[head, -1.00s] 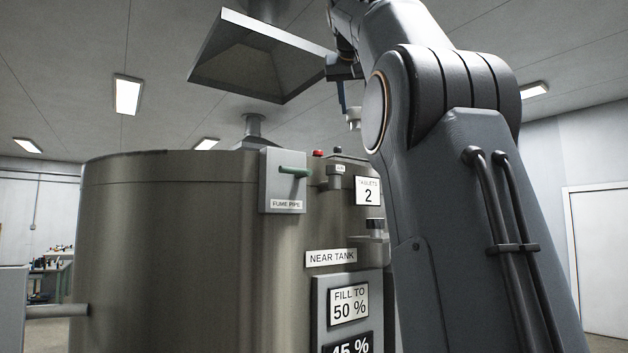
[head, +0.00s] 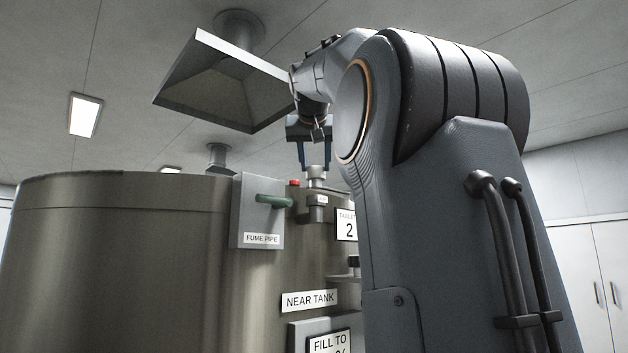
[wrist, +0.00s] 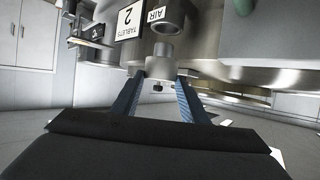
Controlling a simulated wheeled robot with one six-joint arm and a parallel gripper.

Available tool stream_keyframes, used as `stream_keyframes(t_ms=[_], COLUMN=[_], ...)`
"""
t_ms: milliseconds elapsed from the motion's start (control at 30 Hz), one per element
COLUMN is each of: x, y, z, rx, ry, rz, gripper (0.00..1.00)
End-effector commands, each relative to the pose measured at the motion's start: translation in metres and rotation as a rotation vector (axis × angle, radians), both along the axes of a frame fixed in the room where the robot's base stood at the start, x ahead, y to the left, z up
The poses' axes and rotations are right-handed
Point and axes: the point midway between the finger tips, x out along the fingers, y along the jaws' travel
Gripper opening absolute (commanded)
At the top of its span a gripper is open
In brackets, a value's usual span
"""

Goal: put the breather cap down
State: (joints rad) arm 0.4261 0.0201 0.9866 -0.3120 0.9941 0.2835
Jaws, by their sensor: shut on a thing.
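The breather cap (head: 316,173) is a small pale grey cylinder. My gripper (head: 314,166) points down, its two blue fingers shut on the cap's sides. The cap is upright, over the upper part of the near tank (head: 130,260), just above the grey AIR fitting (head: 318,211). I cannot tell from the head view whether they touch. In the wrist view, the cap (wrist: 160,70) sits between the fingertips (wrist: 160,80), with the AIR fitting (wrist: 168,18) beyond it.
A fume pipe panel (head: 257,215) with a green handle and a red button (head: 294,183) are left of the cap. A TABLETS sign (head: 347,226) and a small bracket with a dark knob (head: 353,262) are right and below. A hood (head: 225,85) hangs above left.

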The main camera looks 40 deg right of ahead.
Motion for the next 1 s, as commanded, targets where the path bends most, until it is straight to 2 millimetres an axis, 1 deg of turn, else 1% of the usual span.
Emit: stream_keyframes(t_ms=[200,400,500,967,1000], x=[0.0,-0.001,-0.001,0.0,0.0], y=[0.0,0.001,0.001,0.001,0.001], z=[-0.011,-0.032,-0.039,-0.046,-0.045], rx=[0.0,0.001,0.0,0.0,0.0], ry=[0.0,0.002,0.0,0.0,0.0], rz=[0.0,0.0,0.001,0.001,0.001], gripper=[0.14,0.14,0.14,0.14,0.47])
